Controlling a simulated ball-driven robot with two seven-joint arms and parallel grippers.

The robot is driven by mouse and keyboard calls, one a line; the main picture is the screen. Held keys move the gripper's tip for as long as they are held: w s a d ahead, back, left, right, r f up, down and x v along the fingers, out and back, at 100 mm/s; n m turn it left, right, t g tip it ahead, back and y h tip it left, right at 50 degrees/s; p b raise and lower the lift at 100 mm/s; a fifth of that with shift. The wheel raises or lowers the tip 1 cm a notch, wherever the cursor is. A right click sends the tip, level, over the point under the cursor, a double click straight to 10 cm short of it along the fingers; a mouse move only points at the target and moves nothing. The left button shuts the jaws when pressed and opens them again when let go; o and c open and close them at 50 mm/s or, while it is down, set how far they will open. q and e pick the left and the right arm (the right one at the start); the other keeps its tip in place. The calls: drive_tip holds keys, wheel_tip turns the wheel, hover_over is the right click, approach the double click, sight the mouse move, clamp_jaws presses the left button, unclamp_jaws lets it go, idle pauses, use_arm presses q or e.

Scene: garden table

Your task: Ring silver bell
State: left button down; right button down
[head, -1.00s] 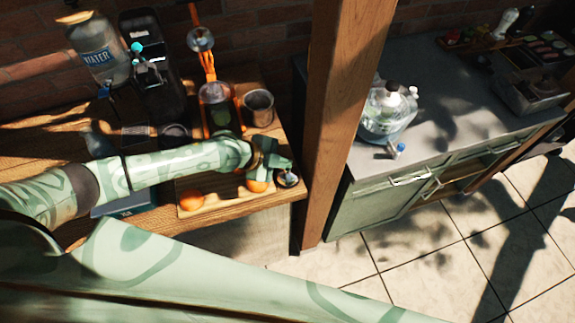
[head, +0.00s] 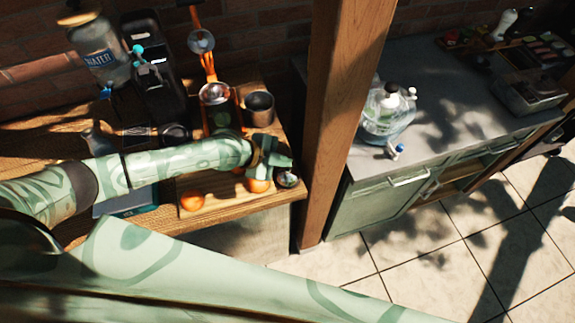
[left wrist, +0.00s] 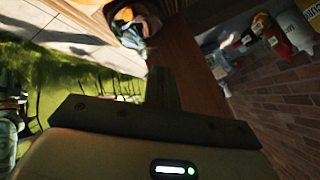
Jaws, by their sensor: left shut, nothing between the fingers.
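The silver bell (head: 287,180) is a small, shiny dome at the front right corner of the wooden counter. It also appears as a reflective round shape at the top of the left wrist view (left wrist: 132,24). My left gripper (head: 283,162) is shut and empty, just above and beside the bell in the head view. Its fingers (left wrist: 162,88) point towards the bell in the wrist view. I cannot tell whether they touch it. My right gripper is not in view.
Two oranges (head: 192,201) (head: 259,185) lie on a board by the bell. Behind stand an orange juicer (head: 216,95), a metal cup (head: 260,108) and a water dispenser (head: 98,55). A wooden post (head: 340,110) rises just right of the counter.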

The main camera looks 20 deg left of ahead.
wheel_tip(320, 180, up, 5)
drive_tip(key=p, duration=0.4)
drive_tip(key=shift+p, duration=0.3)
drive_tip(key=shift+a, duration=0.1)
idle(0.4)
